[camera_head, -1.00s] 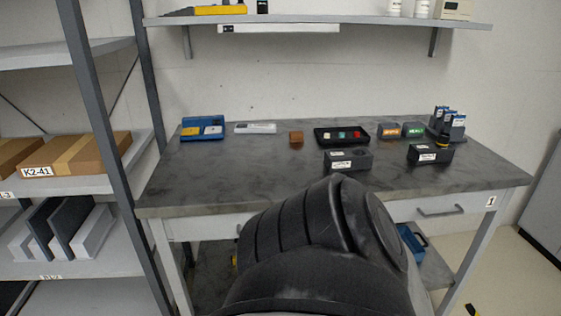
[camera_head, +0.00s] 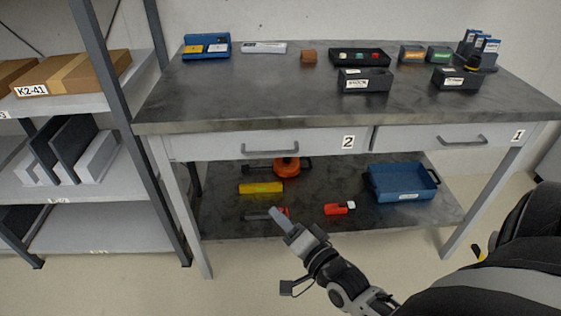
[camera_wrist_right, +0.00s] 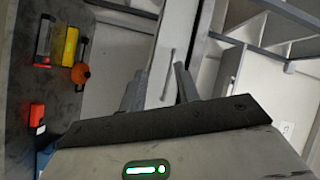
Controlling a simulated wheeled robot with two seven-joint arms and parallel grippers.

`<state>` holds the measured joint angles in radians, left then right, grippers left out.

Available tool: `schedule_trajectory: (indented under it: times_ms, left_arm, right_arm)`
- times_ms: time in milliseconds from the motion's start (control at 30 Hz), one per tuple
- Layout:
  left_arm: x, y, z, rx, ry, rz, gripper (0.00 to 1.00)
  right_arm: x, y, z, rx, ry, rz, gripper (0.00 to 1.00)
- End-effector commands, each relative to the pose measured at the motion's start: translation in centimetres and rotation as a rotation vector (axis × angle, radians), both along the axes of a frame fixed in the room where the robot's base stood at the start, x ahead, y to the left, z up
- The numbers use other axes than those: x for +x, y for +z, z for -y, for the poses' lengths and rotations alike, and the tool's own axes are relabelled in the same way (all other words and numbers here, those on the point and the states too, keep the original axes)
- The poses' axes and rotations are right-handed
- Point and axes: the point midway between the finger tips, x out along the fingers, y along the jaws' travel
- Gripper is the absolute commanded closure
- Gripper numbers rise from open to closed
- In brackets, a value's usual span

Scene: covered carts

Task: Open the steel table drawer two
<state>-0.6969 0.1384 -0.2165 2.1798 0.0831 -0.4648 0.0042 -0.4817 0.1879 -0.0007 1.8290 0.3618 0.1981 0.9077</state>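The steel table (camera_head: 215,95) stands ahead. Drawer two (camera_head: 210,148), labelled 2, is at the left under its top and is shut. Its bar handle (camera_head: 270,149) faces me. My right gripper (camera_head: 279,216) is below and in front of this handle, apart from it, in the head view. In the right wrist view, the fingers of my right gripper (camera_wrist_right: 160,88) are spread with nothing between them. A thin bar handle (camera_wrist_right: 168,74) on a pale drawer front shows beyond their gap. My left gripper is not in view.
Drawer one (camera_head: 410,140) is shut at the right. The lower shelf (camera_head: 330,185) holds a blue bin (camera_head: 402,182), a yellow box (camera_head: 261,188) and red items. A grey rack (camera_head: 120,130) stands close on the left. Floor in front of the table is clear.

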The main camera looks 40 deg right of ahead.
Motion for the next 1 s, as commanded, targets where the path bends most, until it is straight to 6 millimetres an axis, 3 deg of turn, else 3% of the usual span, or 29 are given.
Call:
schedule_trajectory:
  times_ms: [33, 100, 233, 367, 800, 1000]
  left_arm:
    - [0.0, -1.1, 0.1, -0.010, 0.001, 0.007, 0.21]
    - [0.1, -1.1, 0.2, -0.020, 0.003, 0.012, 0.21]
    - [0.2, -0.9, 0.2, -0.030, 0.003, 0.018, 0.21]
    - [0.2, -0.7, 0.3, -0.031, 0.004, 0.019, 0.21]
    - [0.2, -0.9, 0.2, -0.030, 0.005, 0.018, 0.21]
    - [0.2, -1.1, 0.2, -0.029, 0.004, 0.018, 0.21]
  right_arm:
    - [0.6, -0.6, 1.9, 0.109, -0.047, 0.066, 0.68]
    - [0.9, 0.0, 4.0, 0.243, -0.093, 0.148, 0.68]
    - [1.3, 0.9, 6.0, 0.371, -0.128, 0.233, 0.68]
    - [2.6, 1.5, 6.5, 0.391, -0.132, 0.247, 0.68]
    - [11.6, 3.2, 7.8, 0.386, -0.130, 0.244, 0.68]
    - [14.9, 3.7, 8.2, 0.385, -0.130, 0.241, 0.68]
